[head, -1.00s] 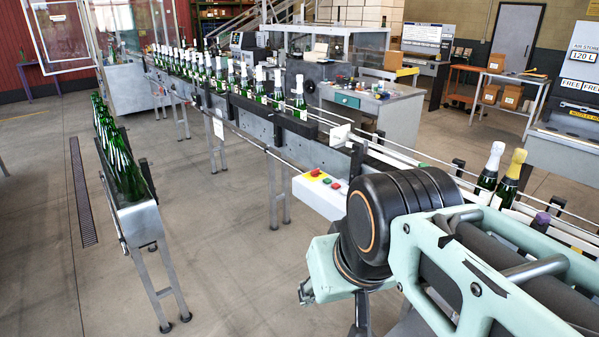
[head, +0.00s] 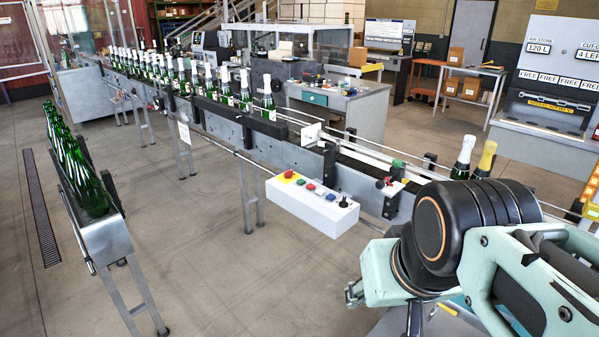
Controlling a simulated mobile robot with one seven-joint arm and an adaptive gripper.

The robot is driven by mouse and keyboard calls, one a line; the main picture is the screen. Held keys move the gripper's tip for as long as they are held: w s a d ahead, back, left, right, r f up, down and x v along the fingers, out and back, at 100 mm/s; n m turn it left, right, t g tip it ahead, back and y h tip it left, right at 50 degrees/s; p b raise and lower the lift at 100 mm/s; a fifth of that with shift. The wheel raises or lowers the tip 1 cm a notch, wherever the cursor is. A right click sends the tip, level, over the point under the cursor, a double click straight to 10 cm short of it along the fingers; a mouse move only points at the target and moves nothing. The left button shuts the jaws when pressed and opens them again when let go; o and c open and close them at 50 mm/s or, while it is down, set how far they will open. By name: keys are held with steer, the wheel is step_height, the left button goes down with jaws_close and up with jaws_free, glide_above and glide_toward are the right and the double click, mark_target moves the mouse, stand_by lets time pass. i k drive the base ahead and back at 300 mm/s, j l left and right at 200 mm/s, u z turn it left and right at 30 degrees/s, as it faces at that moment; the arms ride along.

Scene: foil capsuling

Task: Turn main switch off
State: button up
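A white control box (head: 312,205) hangs on the front side of the conveyor, left of my arm. Its sloped top has a red mushroom button on a yellow plate (head: 288,176), a row of small coloured buttons (head: 311,187) and a black rotary knob (head: 343,202) at the right end. No label is readable, so I cannot tell whether this knob is the main switch, or its position. My arm's black joint and pale green links fill the lower right. My gripper is not visible.
The conveyor (head: 228,130) carries a row of green bottles from back left to lower right. A bottle chute (head: 105,240) stands at the left. Small red and green knobs sit on a conveyor bracket (head: 398,181). Floor (head: 215,275) between chute and box is clear.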

mark_target(287, 175)
steer(key=i+j, duration=0.2)
steer(key=i, duration=0.3)
steer(key=i+j, duration=0.2)
steer(key=i, duration=0.3)
steer(key=i+j+u, duration=0.1)
steer(key=i, duration=0.4)
